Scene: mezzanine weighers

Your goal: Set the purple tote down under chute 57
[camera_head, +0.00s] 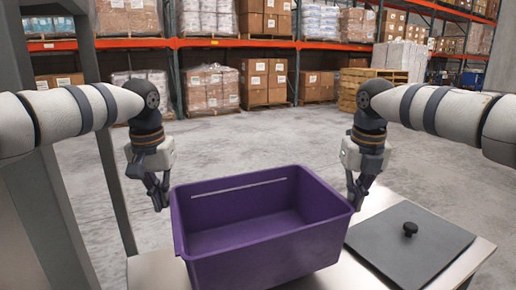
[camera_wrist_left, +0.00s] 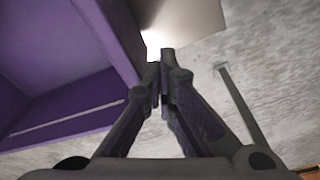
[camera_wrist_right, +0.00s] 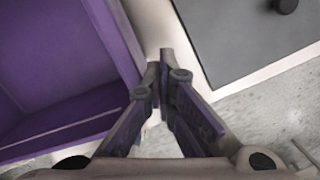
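The purple tote (camera_head: 265,250) is open-topped, empty and roughly upright in front of me in the head view. It is over the pale table; its underside is hidden, so I cannot tell whether it rests there. My left gripper (camera_head: 158,205) is at its far left corner, fingertips together, apparently just outside the wall. My right gripper (camera_head: 357,204) is at its far right corner, also with fingertips together. The tote's wall shows beside the fingers in the left wrist view (camera_wrist_left: 95,45) and right wrist view (camera_wrist_right: 110,40). No chute number is visible.
A grey square plate with a black knob (camera_head: 410,229) lies on the pale table (camera_head: 150,272), right of the tote. A grey post (camera_head: 118,200) stands at the left. Pallet racks with cartons (camera_head: 265,80) stand behind open concrete floor (camera_head: 270,140).

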